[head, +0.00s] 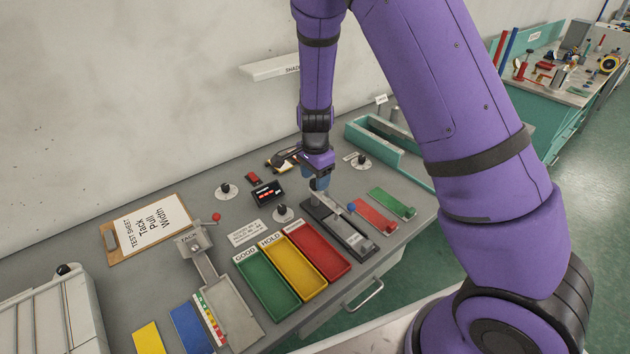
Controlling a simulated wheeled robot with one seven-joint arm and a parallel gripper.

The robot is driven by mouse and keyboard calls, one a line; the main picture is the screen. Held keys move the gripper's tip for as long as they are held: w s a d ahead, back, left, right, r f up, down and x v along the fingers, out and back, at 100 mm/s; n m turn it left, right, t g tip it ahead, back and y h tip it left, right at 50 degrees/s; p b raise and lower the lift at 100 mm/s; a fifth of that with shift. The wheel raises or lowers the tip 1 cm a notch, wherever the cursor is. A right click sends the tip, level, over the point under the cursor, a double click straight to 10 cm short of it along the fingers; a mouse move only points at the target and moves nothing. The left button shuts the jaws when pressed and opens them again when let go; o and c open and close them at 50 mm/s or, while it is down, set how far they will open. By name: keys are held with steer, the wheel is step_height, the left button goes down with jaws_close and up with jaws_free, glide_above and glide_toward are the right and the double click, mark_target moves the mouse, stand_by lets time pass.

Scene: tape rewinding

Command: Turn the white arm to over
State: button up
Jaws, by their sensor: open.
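My gripper (319,184) is open and points down over the far end of a dark-based fixture (352,240) near the middle of the bench. A pale, whitish arm (334,204) lies on this fixture, just below my fingertips, running toward the lower right. A small blue part shows beside it. My gripper partly hides the arm's far end, and I cannot tell whether the fingers touch it. No "over" label is readable in the head view.
Green, yellow and red trays (319,254) stand left of the fixture. Red and green strips (391,203) lie to its right. Round knobs (226,190) and a small dark display (267,193) stand behind. A clipboard (148,229) and a tack tester (222,285) are farther left.

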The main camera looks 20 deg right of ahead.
step_height(320, 180, up, 9)
stand_by(0.3)
stand_by(0.4)
steer(key=s+d+r+n+t+y, duration=0.1)
steer(key=s+d+r+n, duration=0.1)
steer(key=s+r+n, duration=0.5)
steer(key=s+d+r+t+y, duration=0.15)
steer(key=s+r, duration=0.35)
steer(key=r, duration=0.6)
steer(key=s+d+r+n+t+h, duration=0.1)
steer(key=s+r+n, duration=0.2)
steer(key=s, duration=0.5)
steer(key=s+d+r+n+t+h, duration=0.1)
steer(key=s+r+n, duration=0.3)
steer(key=s, duration=0.5)
steer(key=shift+s+d+n+t, duration=0.25)
steer(key=shift+d+n+t, duration=0.1)
steer(key=shift+d, duration=0.35)
steer(key=shift+r+h, duration=0.1)
steer(key=shift+h, duration=0.15)
steer(key=shift+c, duration=0.5)
